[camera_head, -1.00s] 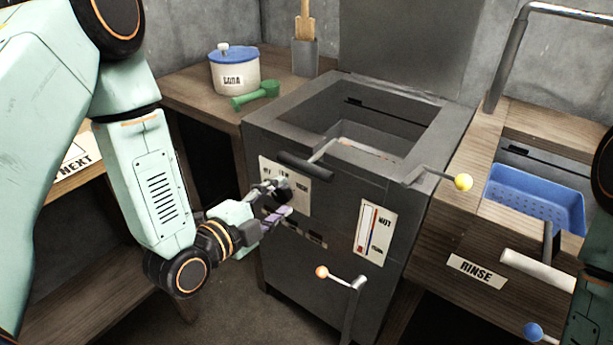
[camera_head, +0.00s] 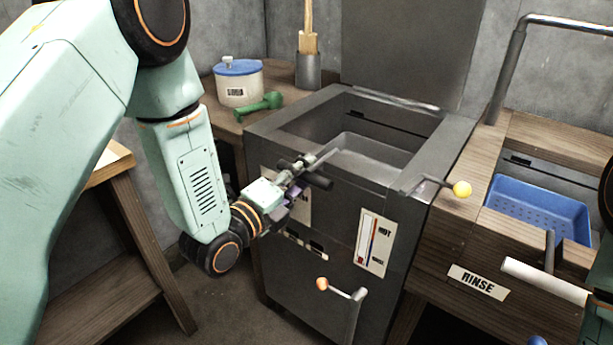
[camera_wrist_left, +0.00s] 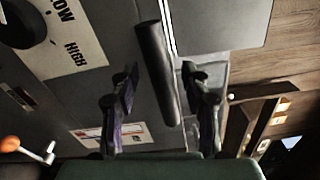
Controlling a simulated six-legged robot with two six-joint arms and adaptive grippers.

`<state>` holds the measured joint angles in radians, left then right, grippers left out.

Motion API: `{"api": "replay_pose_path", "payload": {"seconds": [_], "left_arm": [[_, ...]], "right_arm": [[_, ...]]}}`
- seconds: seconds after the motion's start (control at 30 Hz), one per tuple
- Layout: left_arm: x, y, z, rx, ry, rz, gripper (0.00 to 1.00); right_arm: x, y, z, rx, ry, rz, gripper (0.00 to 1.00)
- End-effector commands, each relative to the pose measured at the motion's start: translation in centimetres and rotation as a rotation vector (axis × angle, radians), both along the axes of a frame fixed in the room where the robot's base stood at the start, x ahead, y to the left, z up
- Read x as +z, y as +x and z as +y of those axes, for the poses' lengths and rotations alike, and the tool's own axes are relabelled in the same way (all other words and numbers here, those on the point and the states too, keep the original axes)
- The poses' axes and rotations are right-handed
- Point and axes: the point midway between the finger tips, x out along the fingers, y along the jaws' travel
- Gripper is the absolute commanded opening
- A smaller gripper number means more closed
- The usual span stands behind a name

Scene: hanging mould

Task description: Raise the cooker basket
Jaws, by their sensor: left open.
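The cooker basket (camera_head: 372,157) is a grey metal tray sitting low inside the dark cooker (camera_head: 335,240). Its arm runs over the cooker's front rim to a black bar handle (camera_head: 318,181). My left gripper (camera_head: 299,173) is at the cooker's front, right by this handle, and partly covers it. In the left wrist view the black handle (camera_wrist_left: 158,75) shows between the two spread fingers of the left gripper (camera_wrist_left: 163,85). I cannot tell whether the fingers reach around it or touch it. My right gripper is out of view.
A blue basket (camera_head: 540,210) sits in the rinse station. A pot (camera_head: 238,85) and green scoop (camera_head: 260,106) stand behind left.

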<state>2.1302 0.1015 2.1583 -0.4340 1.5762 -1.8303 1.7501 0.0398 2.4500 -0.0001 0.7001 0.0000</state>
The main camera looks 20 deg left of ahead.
Motion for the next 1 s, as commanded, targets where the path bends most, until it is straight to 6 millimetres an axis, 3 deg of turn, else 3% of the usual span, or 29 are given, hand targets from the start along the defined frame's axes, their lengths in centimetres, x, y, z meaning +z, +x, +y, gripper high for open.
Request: {"api": "replay_pose_path", "payload": {"seconds": [0.17,0.47,1.0], "left_arm": [[0.02,1.20,-0.63,-0.001,0.000,-0.001,0.47],[0.06,1.38,-0.71,0.001,-0.002,0.001,0.47],[0.06,1.37,-0.67,0.001,-0.001,0.000,0.01]], "right_arm": [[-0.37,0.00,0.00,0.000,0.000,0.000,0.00],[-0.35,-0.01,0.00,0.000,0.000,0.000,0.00],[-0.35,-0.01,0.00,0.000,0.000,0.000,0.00]]}}
